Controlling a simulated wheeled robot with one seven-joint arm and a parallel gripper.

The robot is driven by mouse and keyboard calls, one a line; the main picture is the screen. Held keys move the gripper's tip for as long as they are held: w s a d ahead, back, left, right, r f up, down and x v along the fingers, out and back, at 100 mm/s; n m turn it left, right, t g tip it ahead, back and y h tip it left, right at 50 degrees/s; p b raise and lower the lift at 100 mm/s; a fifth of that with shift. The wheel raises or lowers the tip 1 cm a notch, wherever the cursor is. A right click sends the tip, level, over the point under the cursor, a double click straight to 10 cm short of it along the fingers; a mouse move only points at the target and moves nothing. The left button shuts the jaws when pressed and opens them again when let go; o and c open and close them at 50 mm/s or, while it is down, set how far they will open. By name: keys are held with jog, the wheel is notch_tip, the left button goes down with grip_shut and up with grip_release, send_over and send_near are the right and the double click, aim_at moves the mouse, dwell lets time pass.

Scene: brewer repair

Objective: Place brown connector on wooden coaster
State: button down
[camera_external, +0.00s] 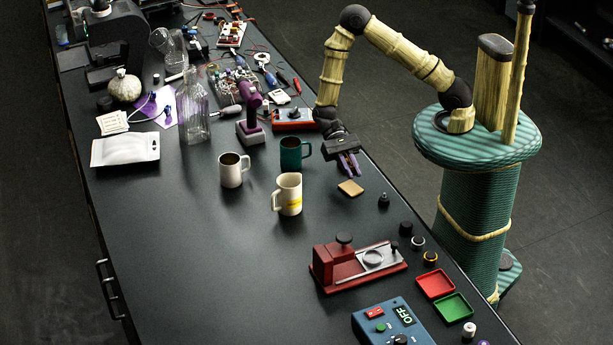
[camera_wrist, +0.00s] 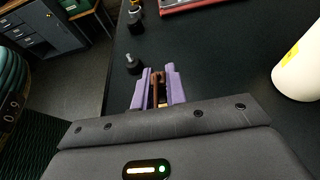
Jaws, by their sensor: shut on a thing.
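The wooden coaster (camera_external: 350,188) is a small tan square lying flat on the dark table, just in front of my gripper in the external view. My gripper (camera_external: 354,172) points down with purple fingers, close above the table beside the coaster. In the wrist view, my gripper (camera_wrist: 158,71) is shut on the brown connector (camera_wrist: 157,88), a narrow brown piece between the fingers. The connector cannot be made out in the external view. The coaster is mostly or wholly hidden by the gripper in the wrist view.
A cream mug (camera_external: 289,194), a white mug (camera_external: 232,170) and a green mug (camera_external: 294,153) stand left of the gripper. A small black part (camera_external: 384,200) stands right of the coaster. A red fixture (camera_external: 335,266) is nearer the camera. The table's left-centre is clear.

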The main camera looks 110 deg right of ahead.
aim_at(351, 187)
jog(key=shift+f+p, duration=0.3)
jog(key=shift+f, duration=1.75)
jog(key=shift+f, duration=0.15)
jog(key=c, duration=1.4)
grip_release()
jog(key=shift+c, duration=0.2)
jog(key=shift+d+r, duration=0.3)
jog(key=shift+d, duration=0.25)
jog(key=b+v, duration=0.1)
jog(key=v, duration=0.3)
jog(key=shift+d+r, duration=0.1)
notch_tip(351, 187, up, 7)
jog(key=b, duration=0.1)
